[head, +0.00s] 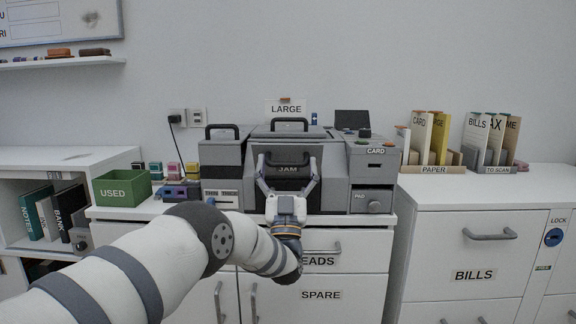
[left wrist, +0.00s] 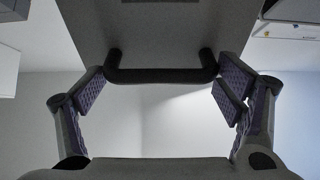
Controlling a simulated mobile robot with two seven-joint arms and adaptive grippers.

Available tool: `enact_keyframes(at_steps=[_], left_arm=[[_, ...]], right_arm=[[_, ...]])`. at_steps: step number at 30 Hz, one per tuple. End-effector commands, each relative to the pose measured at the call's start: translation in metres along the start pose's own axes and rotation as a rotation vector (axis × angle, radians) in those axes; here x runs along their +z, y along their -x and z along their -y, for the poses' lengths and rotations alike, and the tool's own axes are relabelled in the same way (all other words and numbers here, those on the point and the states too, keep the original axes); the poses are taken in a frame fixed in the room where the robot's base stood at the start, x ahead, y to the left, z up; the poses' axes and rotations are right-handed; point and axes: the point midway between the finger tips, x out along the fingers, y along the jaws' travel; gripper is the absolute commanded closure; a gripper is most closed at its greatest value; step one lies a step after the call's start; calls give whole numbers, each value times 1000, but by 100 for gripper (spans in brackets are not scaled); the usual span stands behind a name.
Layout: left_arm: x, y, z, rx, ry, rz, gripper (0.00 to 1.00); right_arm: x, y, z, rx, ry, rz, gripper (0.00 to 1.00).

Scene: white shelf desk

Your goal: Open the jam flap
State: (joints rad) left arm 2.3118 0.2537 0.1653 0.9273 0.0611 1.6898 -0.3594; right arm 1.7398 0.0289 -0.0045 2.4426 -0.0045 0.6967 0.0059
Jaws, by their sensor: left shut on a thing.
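The jam flap (head: 288,181) is a dark panel marked JAM on the front of the grey printer-like machine (head: 333,186). A grey panel (left wrist: 160,40) fills the top of that view. My right gripper is in neither view.
A CARD unit (head: 374,165) adjoins the machine on the right, and a grey unit with a handle (head: 221,152) on the left. A green USED bin (head: 122,188) stands farther left. Drawers marked SPARE (head: 340,295) lie below. File holders (head: 430,140) stand at right.

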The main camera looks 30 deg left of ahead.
Motion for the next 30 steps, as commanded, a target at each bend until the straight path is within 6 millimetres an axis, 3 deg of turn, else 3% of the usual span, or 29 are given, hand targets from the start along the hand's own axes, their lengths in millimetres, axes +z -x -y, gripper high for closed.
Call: enact_keyframes(at_steps=[1, 20, 21, 22, 30], left_arm=[[9, 8, -3, 11, -1, 25, 65], [11, 9, -2, 8, -1, 26, 65], [11, 9, -2, 8, -1, 26, 11], [11, 9, -2, 8, -2, 25, 6], [8, 6, -1, 4, -1, 15, 6]], right_arm=[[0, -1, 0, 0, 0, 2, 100], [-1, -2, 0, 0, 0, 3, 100], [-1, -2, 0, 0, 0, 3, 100], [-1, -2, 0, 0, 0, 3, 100], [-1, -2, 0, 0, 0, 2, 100]])
